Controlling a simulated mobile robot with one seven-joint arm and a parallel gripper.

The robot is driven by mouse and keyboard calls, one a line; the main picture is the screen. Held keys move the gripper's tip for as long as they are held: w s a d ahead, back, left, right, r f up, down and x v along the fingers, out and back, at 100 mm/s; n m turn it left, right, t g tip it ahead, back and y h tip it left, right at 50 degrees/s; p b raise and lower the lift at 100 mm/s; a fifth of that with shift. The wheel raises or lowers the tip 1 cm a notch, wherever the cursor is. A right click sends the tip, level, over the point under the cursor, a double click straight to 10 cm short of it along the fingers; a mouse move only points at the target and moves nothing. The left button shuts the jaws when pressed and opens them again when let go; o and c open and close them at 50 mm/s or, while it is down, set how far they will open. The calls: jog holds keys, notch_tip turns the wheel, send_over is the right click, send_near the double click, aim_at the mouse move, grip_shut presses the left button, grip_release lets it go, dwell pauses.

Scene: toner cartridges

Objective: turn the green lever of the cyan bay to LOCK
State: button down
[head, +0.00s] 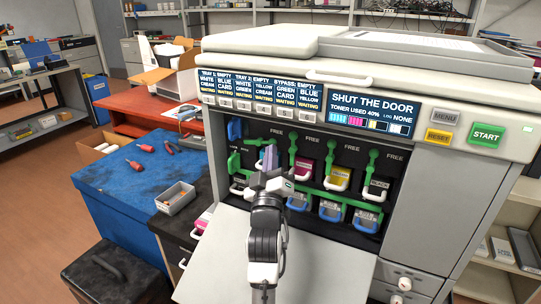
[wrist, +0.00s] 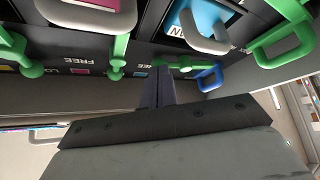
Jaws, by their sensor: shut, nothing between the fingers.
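The cyan bay's green lever (head: 262,142) lies roughly sideways in the head view, with its end toward the left. In the wrist view, which is upside down, the lever (wrist: 180,65) runs right from its round pivot, near a FREE label. The cyan cartridge (wrist: 205,20) sits in the bay with its pale handle; my arm mostly hides it in the head view. My gripper (head: 269,152) is shut and empty. Its fingertips (wrist: 154,72) are close beside the lever's pivot; I cannot tell whether they touch it. The LOCK marking for this bay is not readable.
The magenta bay's lever (wrist: 118,55) stands close by. A blue handle (wrist: 208,78) and a larger green handle (wrist: 285,45) are on the other side. The lowered door (head: 215,262) lies under my arm. The display (head: 372,112) reads SHUT THE DOOR.

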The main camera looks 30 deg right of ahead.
jog(key=shift+r, duration=0.15)
jog(key=shift+s+d+r+n+y+p, duration=0.1)
jog(key=shift+r+n+y+p, duration=0.15)
jog(key=shift+n+y+p, duration=0.4)
jog(key=shift+r+n+y+p, duration=0.25)
jog(key=shift+n+p, duration=0.15)
jog(key=shift+n, duration=0.45)
jog(key=n+y, duration=0.1)
jog(key=r+n+y, duration=0.1)
jog(key=n, duration=0.1)
jog(key=n+g+y+b, duration=0.1)
jog(key=n, duration=0.1)
jog(key=shift+r, duration=0.4)
jog(key=n, duration=0.1)
jog(key=r+n+g+y, duration=0.1)
jog(key=w+n+p, duration=0.1)
jog(key=n, duration=0.1)
jog(key=shift+a+r+g+y, duration=0.3)
jog(key=shift+a, duration=0.1)
jog(key=shift+w+a+r+n+g, duration=0.2)
jog(key=shift+w+r+n+g, duration=0.1)
jog(key=shift+n+g, duration=0.5)
jog(key=shift+w+a, duration=0.1)
jog(key=shift+f, duration=0.1)
